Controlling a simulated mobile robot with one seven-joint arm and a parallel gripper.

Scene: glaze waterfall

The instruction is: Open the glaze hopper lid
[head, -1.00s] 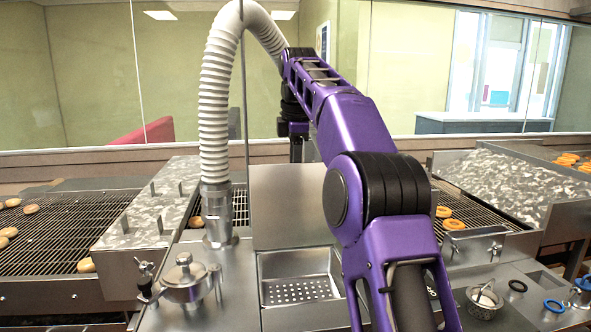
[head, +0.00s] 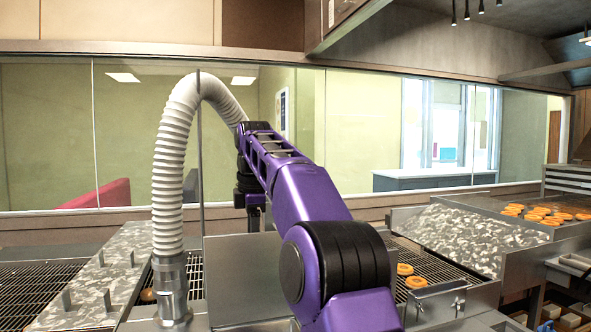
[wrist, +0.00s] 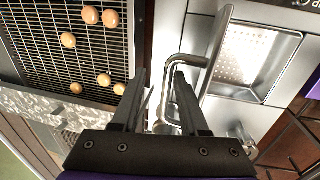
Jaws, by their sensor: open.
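My gripper (wrist: 160,78) is open in the wrist view, with its two dark fingers apart. A bent metal bar (wrist: 186,61) runs into the gap between the fingers, close to the right fingertip. I cannot tell whether they touch. Beside the bar is a rounded metal piece (wrist: 216,55) seen nearly edge-on, possibly the glaze hopper lid; its lower part is partly hidden.
A perforated steel tray (wrist: 281,87) lies right of the bar. A wire conveyor (wrist: 35,45) with several plain doughnuts (wrist: 68,40) is at the left. In the head view, a white ribbed hose (head: 168,165) rises left of my arm. Glazed rings (head: 415,282) lie on the right conveyor.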

